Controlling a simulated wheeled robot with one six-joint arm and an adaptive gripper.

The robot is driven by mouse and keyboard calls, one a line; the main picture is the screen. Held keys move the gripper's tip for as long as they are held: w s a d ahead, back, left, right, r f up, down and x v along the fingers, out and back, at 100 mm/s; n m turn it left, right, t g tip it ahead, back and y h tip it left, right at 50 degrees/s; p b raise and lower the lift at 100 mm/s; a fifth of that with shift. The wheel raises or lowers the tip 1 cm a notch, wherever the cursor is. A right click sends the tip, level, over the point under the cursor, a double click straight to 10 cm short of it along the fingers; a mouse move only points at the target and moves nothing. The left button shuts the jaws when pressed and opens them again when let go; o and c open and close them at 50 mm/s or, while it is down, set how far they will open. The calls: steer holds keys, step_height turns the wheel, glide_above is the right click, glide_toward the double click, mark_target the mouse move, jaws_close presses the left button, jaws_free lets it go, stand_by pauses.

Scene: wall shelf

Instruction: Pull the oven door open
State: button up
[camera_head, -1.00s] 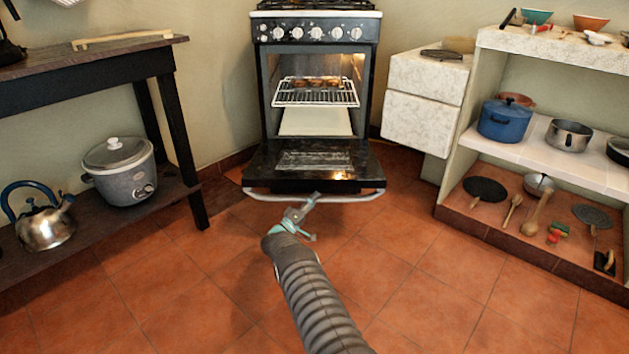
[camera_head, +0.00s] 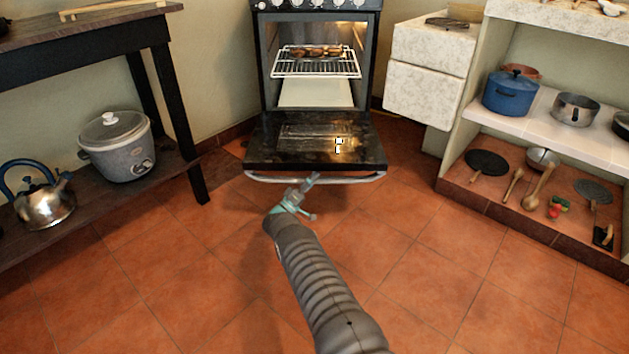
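The oven (camera_head: 370,62) stands against the back wall. Its door (camera_head: 270,149) is folded down, about level, and the lit inside shows a wire rack (camera_head: 290,68) with brown food on it. The door's bar handle (camera_head: 330,178) runs along the front edge. My gripper (camera_head: 312,183) is just in front of and below the handle, near its middle. Whether it touches the handle I cannot tell. Its fingers are too small and angled to show whether they are open or shut.
A dark wooden table (camera_head: 80,50) with a slow cooker (camera_head: 117,146) and kettle (camera_head: 40,195) is at left. A white shelf (camera_head: 560,137) with pots (camera_head: 510,95) and utensils is at right. The tiled floor between is clear.

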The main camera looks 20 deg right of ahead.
steer(key=shift+s+d+f, duration=0.1)
steer(key=shift+d+f, duration=0.05)
steer(key=shift+d, duration=0.1)
steer(key=shift+a, duration=0.1)
steer(key=v, duration=1.2)
